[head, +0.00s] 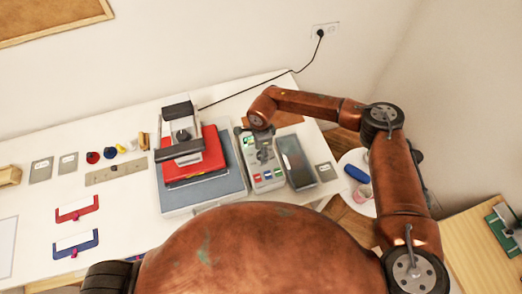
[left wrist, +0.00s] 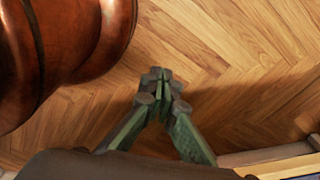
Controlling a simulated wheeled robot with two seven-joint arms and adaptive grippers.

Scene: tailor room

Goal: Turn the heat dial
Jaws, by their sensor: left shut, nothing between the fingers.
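A heat press (head: 201,190) with a grey base stands on the white table. Its light control box (head: 277,185) is on the right side, with a small green display and several coloured buttons. A small dark round part (head: 263,156) on the box looks like a dial, but I cannot be sure it is the heat dial. My right gripper (head: 254,133) is at the far end of the box, pointing down over it; its fingers are too small and covered to read. My left gripper (left wrist: 158,77) shows only in the left wrist view, shut and empty, above the wooden floor.
A dark flat device (head: 296,161) lies right of the control box. A red cloth (head: 205,150) lies on the press. Sewing items (head: 115,173) and red and blue handled pieces (head: 76,209) lie left. A round white side table (head: 351,195) stands right.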

